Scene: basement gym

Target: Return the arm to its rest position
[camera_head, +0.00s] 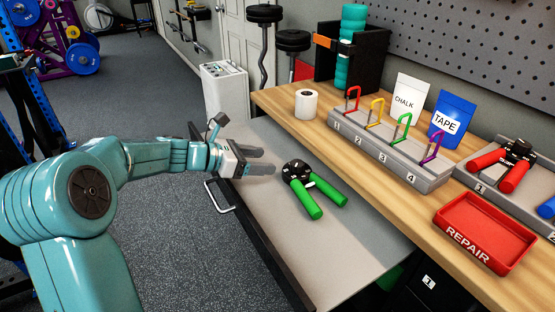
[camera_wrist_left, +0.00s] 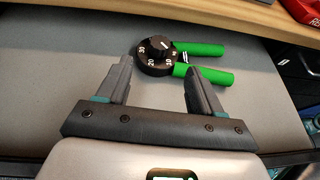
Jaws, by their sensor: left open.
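My left arm, teal, comes in from the left in the head view. Its gripper (camera_head: 262,161) is over the open grey drawer (camera_head: 348,262), near the drawer's left side. The left wrist view shows the same gripper (camera_wrist_left: 160,82) with its two dark fingers apart and nothing between them. A hand grip with green handles and a black dial (camera_head: 312,188) lies in the drawer, just beyond the fingertips. In the left wrist view this hand grip (camera_wrist_left: 205,78) lies ahead of the fingers. My right gripper is not in view.
The wooden bench (camera_head: 283,98) bears a numbered rack (camera_head: 395,160) with coloured clips, a tape roll (camera_head: 306,104), chalk and tape bags and a red repair tray (camera_head: 484,232). The drawer's front with its handle (camera_head: 219,196) juts into the room. Grey floor (camera_head: 160,235) is free beside it.

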